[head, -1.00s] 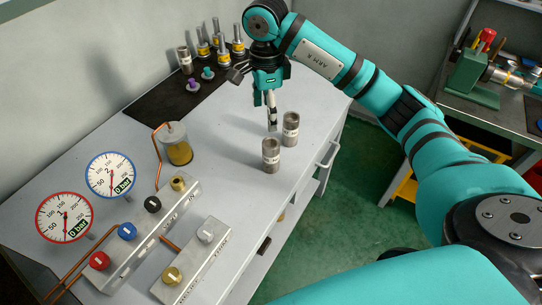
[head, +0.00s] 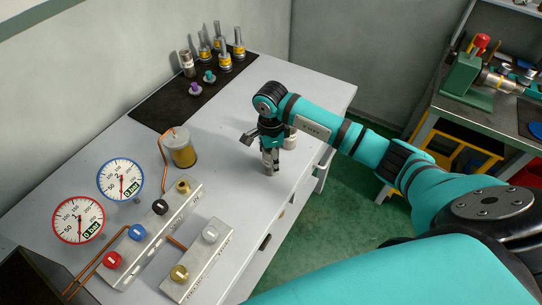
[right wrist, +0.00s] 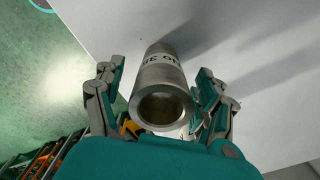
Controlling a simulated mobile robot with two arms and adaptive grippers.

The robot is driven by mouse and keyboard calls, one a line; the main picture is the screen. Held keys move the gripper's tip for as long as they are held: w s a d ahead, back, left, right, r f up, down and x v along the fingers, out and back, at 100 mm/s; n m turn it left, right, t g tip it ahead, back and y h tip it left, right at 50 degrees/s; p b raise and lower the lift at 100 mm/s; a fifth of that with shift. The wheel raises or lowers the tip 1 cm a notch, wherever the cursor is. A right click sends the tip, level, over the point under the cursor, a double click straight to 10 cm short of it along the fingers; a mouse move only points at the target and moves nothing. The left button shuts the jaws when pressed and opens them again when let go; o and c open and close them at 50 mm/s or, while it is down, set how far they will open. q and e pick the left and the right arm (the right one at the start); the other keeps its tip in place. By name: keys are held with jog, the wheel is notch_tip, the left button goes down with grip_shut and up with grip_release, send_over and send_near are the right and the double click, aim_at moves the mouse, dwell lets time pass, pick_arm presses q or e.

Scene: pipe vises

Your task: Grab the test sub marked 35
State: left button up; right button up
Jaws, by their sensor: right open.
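A grey metal tube, a test sub (head: 269,171), stands on the bench under my right gripper (head: 270,158). In the right wrist view the sub (right wrist: 160,78) lies between the two fingers of the open right gripper (right wrist: 160,70), its open end towards the camera. A dark marking runs around it and seems to include a 3; I cannot read the full number. Gaps show between the sub and both fingers. A second similar sub (head: 290,140) stands just behind and to the right, partly hidden by my gripper; its marking is not readable. My left gripper is not in view.
A black mat (head: 160,108) at the back holds several metal fittings and a grey tube (head: 187,64). A yellow-filled cup (head: 182,150), two gauges and a valve block (head: 150,235) stand on the left. The bench's right edge is close to the subs.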

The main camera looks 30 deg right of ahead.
jog(key=shift+f, duration=0.35)
jog(key=shift+w+r, duration=0.1)
grip_shut()
